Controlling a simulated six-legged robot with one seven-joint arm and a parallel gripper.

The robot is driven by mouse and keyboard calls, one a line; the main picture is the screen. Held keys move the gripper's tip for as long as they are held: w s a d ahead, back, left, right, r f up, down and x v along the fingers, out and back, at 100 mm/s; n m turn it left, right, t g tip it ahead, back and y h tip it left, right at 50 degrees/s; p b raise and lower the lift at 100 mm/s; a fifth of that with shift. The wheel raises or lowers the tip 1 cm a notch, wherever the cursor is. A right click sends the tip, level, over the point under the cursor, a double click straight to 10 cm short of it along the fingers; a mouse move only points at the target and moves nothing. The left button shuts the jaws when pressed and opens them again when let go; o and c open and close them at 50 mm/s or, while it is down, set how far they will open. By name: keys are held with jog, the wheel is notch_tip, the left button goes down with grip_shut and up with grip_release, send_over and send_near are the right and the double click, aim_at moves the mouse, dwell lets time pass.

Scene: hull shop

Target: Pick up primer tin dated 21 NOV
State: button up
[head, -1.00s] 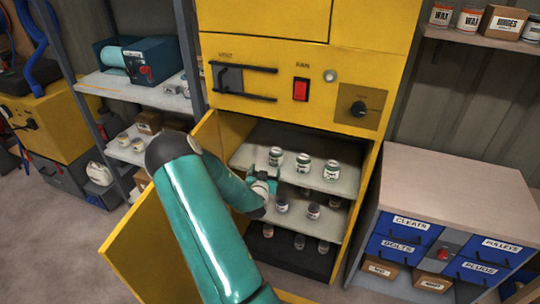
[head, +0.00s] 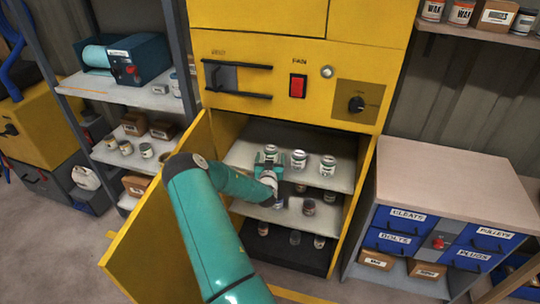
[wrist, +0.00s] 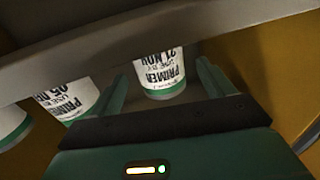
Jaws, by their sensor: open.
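The primer tin dated 21 NOV (wrist: 163,78) shows upside down in the wrist view, white with a green band, between my gripper's two open fingers. In the head view it is the leftmost tin (head: 271,150) on the upper shelf (head: 245,155) of the yellow cabinet, partly hidden by my gripper. My gripper (head: 270,159) is open and empty in front of it. I cannot tell whether the fingers touch the tin. Another primer tin (wrist: 70,98) with a different, partly hidden date stands beside it, and a third tin (wrist: 10,127) is cut off at the picture's edge.
The yellow cabinet door (head: 160,220) stands open on the left. A lower shelf (head: 270,214) and the dark cabinet floor (head: 280,252) hold several more small containers. A shelf edge (wrist: 230,30) crosses the wrist view near the tins. A drawer unit (head: 455,180) stands to the right.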

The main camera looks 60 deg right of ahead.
aim_at(271, 149)
jog(key=x, duration=0.5)
jog(key=shift+d, duration=0.1)
jog(key=shift+c, duration=0.4)
jog(key=c, duration=1.2)
jog(key=shift+r, duration=0.2)
